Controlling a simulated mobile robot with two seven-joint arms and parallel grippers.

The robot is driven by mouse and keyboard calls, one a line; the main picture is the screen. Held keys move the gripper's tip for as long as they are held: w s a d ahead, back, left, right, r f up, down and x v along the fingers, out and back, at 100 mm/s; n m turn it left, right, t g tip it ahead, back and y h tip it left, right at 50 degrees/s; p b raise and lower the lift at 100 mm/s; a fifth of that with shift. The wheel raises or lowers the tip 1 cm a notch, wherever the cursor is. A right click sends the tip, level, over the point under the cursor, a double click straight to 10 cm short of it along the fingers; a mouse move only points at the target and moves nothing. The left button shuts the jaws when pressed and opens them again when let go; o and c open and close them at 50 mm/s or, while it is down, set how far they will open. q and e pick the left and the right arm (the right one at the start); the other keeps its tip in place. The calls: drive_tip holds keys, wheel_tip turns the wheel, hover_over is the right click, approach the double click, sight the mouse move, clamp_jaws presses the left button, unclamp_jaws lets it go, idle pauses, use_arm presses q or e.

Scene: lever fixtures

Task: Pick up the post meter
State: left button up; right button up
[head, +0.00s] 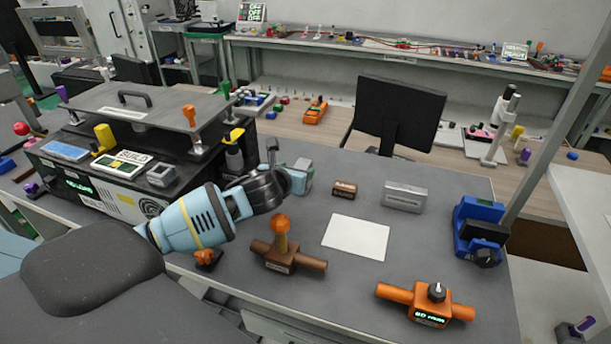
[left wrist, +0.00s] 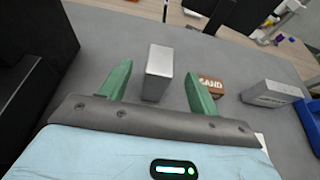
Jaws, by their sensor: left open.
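No object carries a label I can read as post meter, so I cannot tell for sure which it is. A plain grey upright block (left wrist: 158,72) stands on the grey table, between and just beyond my left gripper's fingers in the left wrist view. My left gripper (head: 296,180) reaches over the table's far middle in the head view; its green fingers (left wrist: 159,78) are open, with nothing gripped. An orange device with a knob and lit display (head: 430,305) lies at the front right. A brown fixture with an orange-topped post (head: 281,258) stands nearer the front. My right gripper is not in view.
A brown block marked SAND (left wrist: 210,86) sits right of the grey block, with a grey box (head: 405,197) further right. A white sheet (head: 356,237) lies mid-table. A blue device (head: 480,228) stands at the right edge, a large dark machine (head: 110,205) at left.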

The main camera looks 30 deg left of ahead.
sight(302, 164)
use_arm(q)
drive_tip(key=shift+w+a+f, duration=0.15)
drive_tip(key=shift+w+f, duration=0.05)
drive_tip(key=shift+w, duration=0.2)
drive_tip(key=shift+b+x, duration=0.55)
drive_tip(key=shift+x, duration=2.9)
drive_tip(key=shift+r, duration=0.15)
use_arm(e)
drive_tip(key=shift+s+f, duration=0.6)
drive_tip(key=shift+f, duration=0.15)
use_arm(q)
clamp_jaws()
wheel_tip(302, 164, up, 9)
drive_tip(key=shift+f+p, duration=0.1)
drive_tip(key=shift+p, duration=0.45)
drive_tip(key=shift+r, duration=0.7)
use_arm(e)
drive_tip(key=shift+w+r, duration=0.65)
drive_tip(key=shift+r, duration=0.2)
use_arm(q)
drive_tip(key=shift+f, duration=0.1)
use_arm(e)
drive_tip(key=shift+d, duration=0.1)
